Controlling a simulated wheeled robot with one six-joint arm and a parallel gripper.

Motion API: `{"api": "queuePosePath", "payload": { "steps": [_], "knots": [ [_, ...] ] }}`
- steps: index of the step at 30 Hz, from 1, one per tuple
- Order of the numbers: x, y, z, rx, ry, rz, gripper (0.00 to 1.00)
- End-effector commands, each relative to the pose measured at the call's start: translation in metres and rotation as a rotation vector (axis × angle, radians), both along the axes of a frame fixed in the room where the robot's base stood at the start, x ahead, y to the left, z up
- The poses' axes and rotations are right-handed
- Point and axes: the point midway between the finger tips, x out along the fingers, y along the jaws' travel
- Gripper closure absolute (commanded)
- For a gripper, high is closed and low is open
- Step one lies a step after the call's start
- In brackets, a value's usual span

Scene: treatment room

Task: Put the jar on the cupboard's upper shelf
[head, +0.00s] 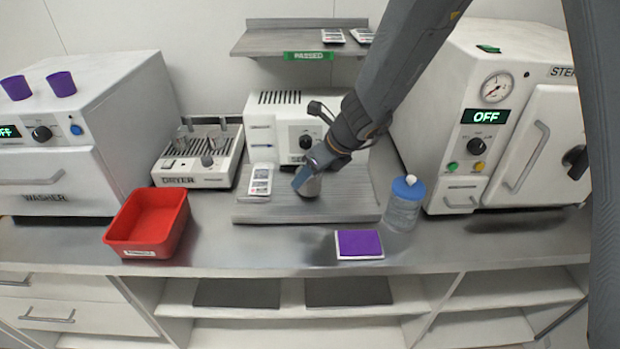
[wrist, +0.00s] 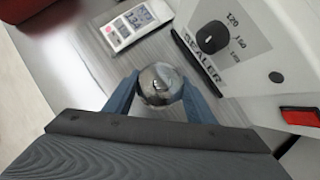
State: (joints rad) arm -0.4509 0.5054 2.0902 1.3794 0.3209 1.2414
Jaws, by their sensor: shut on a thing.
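My gripper (head: 306,177) is shut on a small round, shiny grey metal jar (head: 311,187). In the wrist view the jar (wrist: 160,86) sits between the blue fingertips (wrist: 160,92), seen from above with a small knob-like top. It is over the grey board in front of the sealer; whether it touches the board I cannot tell. Below the counter is an open cupboard with an upper shelf (head: 290,310) that has dark mats on it. A lower shelf (head: 290,330) shows beneath it.
A sealer (head: 262,140) stands behind the jar and a white meter (head: 261,180) lies left of it. A blue-lidded container (head: 404,205), purple pad (head: 359,245) and red bin (head: 148,222) are on the counter (head: 260,250). A wall shelf (head: 275,45) is above.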

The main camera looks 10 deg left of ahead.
Motion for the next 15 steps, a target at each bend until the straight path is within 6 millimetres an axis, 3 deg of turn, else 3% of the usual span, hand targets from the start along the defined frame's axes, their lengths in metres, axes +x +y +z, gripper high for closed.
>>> {"api": "queuePosePath", "payload": {
  "steps": [14,15],
  "knots": [
    [0.0008,0.0002,-0.0097,0.0,-0.002,0.0,0.76],
    [0.0004,0.0,-0.01,0.0,-0.002,0.0,0.47]
  ]
}}
